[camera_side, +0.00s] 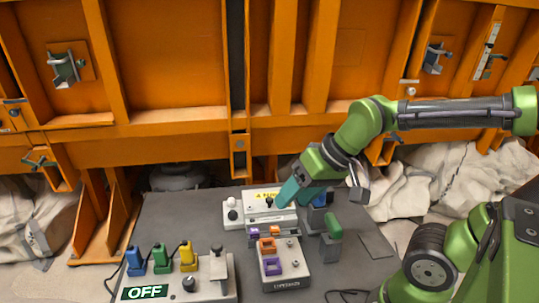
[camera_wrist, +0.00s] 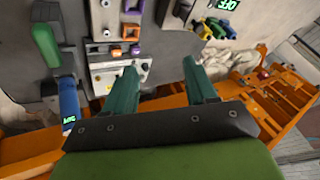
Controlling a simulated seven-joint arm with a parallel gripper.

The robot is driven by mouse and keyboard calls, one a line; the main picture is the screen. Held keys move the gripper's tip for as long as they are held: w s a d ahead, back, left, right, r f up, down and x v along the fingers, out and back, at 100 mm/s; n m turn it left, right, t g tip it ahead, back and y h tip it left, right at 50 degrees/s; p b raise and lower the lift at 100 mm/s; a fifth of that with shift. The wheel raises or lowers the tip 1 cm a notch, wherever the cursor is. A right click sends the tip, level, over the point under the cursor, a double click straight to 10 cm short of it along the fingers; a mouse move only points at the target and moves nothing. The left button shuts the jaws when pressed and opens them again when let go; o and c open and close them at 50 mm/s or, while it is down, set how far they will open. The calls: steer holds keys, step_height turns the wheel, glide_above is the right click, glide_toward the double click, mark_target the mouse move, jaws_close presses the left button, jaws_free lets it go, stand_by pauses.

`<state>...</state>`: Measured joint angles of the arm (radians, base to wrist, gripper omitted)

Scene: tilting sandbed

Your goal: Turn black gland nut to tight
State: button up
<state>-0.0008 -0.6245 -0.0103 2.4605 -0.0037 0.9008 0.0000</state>
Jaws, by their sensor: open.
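My gripper (camera_side: 283,202) is over the panel box (camera_side: 257,216) with a yellow label, at the middle of the grey table. In the wrist view its two teal fingers (camera_wrist: 160,67) are apart, with nothing between them. No part is clearly the black gland nut. A small black knob (camera_side: 269,202) stands on the panel box, just left of the fingers. Another black round knob (camera_side: 189,284) is on the control box at the front left. I cannot tell whether either is the nut. My fingers and wrist hide part of the panel box.
A grey box with orange and purple blocks (camera_side: 272,266) stands in front of the panel box. Green (camera_side: 333,226) and blue parts stand at its right. Blue, green and yellow connectors (camera_side: 161,258) are behind a display reading OFF (camera_side: 145,292). An orange wall (camera_side: 165,60) rises behind.

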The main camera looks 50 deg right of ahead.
steer(key=w+d+n+g, duration=0.2)
steer(key=w+d+g, duration=0.1)
steer(key=w, duration=0.8)
steer(key=n+g+h, duration=0.2)
steer(key=n+g, duration=0.1)
steer(key=n, duration=0.5)
glide_above(232, 211)
step_height(232, 211, down, 4)
step_height(232, 211, down, 16)
steer(key=shift+r, duration=0.1)
jaws_close()
